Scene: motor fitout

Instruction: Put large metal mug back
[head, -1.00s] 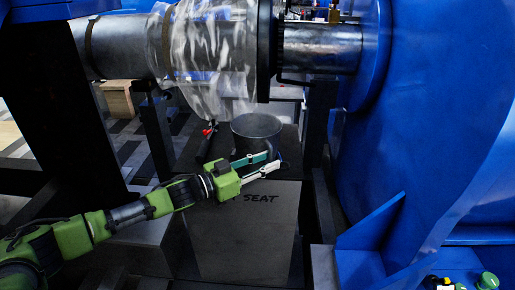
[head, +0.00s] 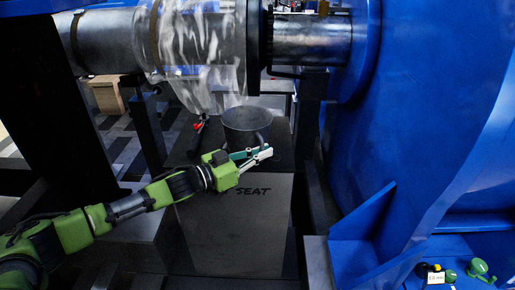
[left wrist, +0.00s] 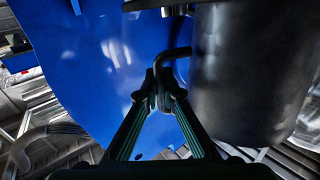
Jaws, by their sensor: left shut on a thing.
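The fingers hide part of the handle. The mug's base is partly hidden in the head view. My right gripper is not in view.
The grey box (head: 235,238) lies below my left gripper. A metal shaft (head: 312,40) and clear plastic wrap (head: 205,55) hang above the mug. A big blue housing (head: 430,110) closes off the right. A red-tipped tool (head: 197,132) is left of the mug.

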